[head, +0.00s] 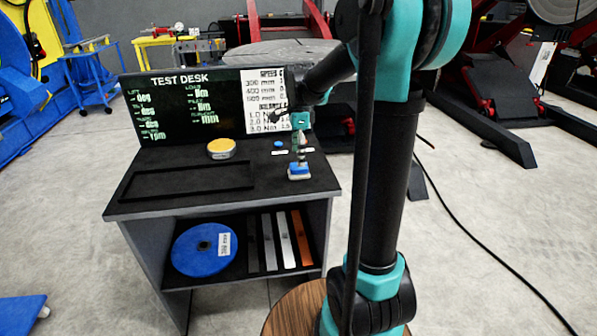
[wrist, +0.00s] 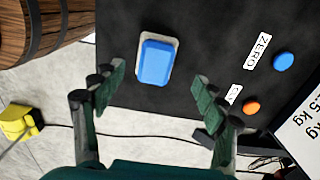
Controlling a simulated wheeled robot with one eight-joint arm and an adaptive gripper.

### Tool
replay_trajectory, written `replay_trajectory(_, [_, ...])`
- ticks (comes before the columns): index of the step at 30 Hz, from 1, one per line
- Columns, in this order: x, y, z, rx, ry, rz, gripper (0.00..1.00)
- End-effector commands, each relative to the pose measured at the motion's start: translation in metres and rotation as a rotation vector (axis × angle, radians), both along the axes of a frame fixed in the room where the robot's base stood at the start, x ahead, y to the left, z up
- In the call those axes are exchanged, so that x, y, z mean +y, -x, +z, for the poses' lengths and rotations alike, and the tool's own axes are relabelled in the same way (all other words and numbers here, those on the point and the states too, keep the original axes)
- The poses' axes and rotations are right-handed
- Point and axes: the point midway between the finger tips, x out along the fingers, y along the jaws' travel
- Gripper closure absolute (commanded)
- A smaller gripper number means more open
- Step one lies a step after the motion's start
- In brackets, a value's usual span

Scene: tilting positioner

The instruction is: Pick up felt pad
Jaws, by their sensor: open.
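A blue rectangular pad (wrist: 156,62) with a pale beige border or base under it lies flat on the black desk top. I take it to be the felt pad; I cannot tell whether the blue and beige parts are one piece. In the head view the pad (head: 299,170) is near the desk's right front edge. My gripper (wrist: 158,88) is open and empty, its two fingers apart to the left and right of the pad and slightly lower in the wrist view. In the head view my gripper (head: 300,152) hangs just above the pad; contact cannot be told.
A blue button (wrist: 283,61) and an orange button (wrist: 251,107) with white labels sit beside the pad. A yellow tin (head: 221,148) and a shallow dark tray (head: 187,181) are to the left. The display board (head: 190,105) stands behind. The lower shelf holds a blue disc (head: 204,249).

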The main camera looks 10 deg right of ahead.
Motion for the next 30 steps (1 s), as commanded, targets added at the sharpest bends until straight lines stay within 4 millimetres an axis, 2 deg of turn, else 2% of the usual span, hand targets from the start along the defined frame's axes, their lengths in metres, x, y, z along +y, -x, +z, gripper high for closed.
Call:
replay_trajectory(5, [0.000,0.002,-0.011,0.000,0.000,0.000,0.28])
replay_trajectory(15, [0.001,0.006,-0.052,0.000,0.000,0.000,0.28])
replay_trajectory(23, [0.001,0.007,-0.055,0.000,0.000,0.000,0.28])
replay_trajectory(30, [0.001,0.006,-0.055,0.000,0.000,0.000,0.55])
